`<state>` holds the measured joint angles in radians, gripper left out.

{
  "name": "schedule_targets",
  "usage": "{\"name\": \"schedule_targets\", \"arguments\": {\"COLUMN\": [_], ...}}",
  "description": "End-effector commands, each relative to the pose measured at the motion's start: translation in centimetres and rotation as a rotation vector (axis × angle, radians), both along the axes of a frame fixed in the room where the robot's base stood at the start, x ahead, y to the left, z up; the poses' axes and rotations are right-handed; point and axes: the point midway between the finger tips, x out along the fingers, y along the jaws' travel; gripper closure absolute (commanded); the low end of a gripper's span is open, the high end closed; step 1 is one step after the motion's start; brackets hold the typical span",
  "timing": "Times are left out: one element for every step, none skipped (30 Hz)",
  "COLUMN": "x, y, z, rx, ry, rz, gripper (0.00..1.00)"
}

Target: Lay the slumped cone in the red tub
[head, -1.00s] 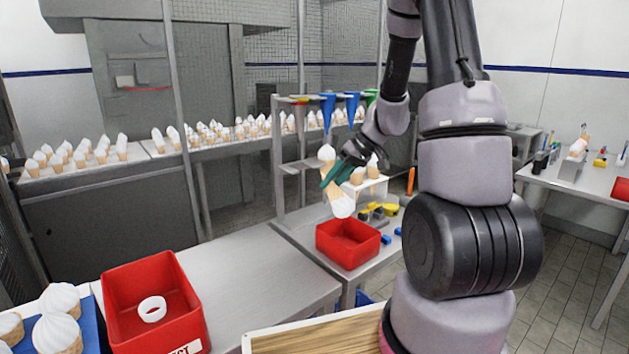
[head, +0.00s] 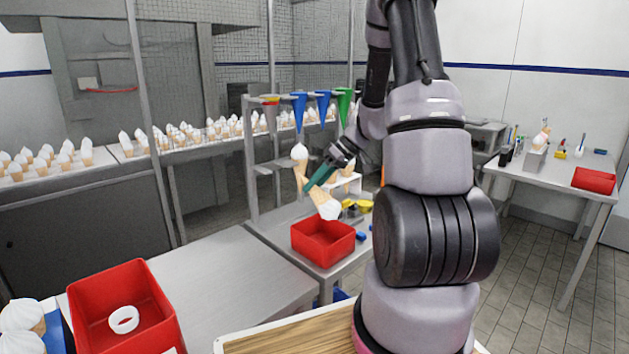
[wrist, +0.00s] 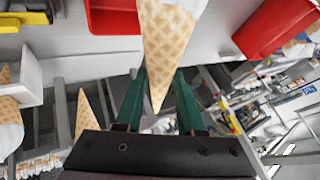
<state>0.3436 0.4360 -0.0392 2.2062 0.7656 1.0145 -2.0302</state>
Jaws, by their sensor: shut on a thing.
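My gripper (head: 316,180) has green fingers and is shut on a wafer cone (head: 318,201) with white cream. The cone is tilted, its cream end down and to the right, above the back of a small red tub (head: 322,258) on the metal bench. The cone appears apart from the tub. In the wrist view the cone (wrist: 172,45) sits between the green fingers (wrist: 158,100), its pointed end towards me and its cream cut off by the top edge. A red tub (wrist: 112,20) shows at the upper left there. I cannot see anything inside the small tub.
A larger red tub (head: 80,310) with a white ring (head: 124,319) stands at front left. Another red tub (head: 594,180) is on the right table. A rack with coloured funnels (head: 300,108) and an upright cone (head: 299,158) stand close behind my gripper. Yellow and blue pieces lie beside the small tub.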

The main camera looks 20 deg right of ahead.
Motion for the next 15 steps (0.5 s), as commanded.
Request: {"name": "schedule_targets", "arguments": {"x": [-0.1, -0.1, -0.1, -0.1, -0.1, -0.1, -0.1, -0.1, -0.1, -0.1, -0.1, -0.1, -0.1, -0.1, -0.1], "y": [0.0, 0.0, 0.0, 0.0, 0.0, 0.0, 0.0, 0.0, 0.0, 0.0, 0.0, 0.0, 0.0, 0.0, 0.0], "z": [-0.6, -0.9, -1.3, -1.6, -1.9, -2.3, -2.6, -2.9, -3.3, -3.6, -3.9, -4.3, -4.7, -5.0, -5.3], "rx": [0.001, 0.001, 0.001, 0.001, 0.001, 0.001, 0.0, 0.0, 0.002, 0.002, 0.002, 0.001, 0.001, 0.001, 0.001], "ry": [0.003, 0.003, 0.002, 0.003, 0.004, 0.003, 0.004, 0.003, 0.004, 0.004, 0.004, 0.003, 0.003, 0.004, 0.003], "rz": [-0.002, -0.001, -0.001, -0.001, -0.003, -0.002, -0.001, 0.0, -0.002, -0.002, -0.002, -0.001, -0.002, -0.003, -0.002], "gripper": [0.89, 0.89, 0.89, 0.89, 0.89, 0.89, 0.89, 0.89, 0.89, 0.89, 0.89, 0.89, 0.89, 0.89, 0.89]}}
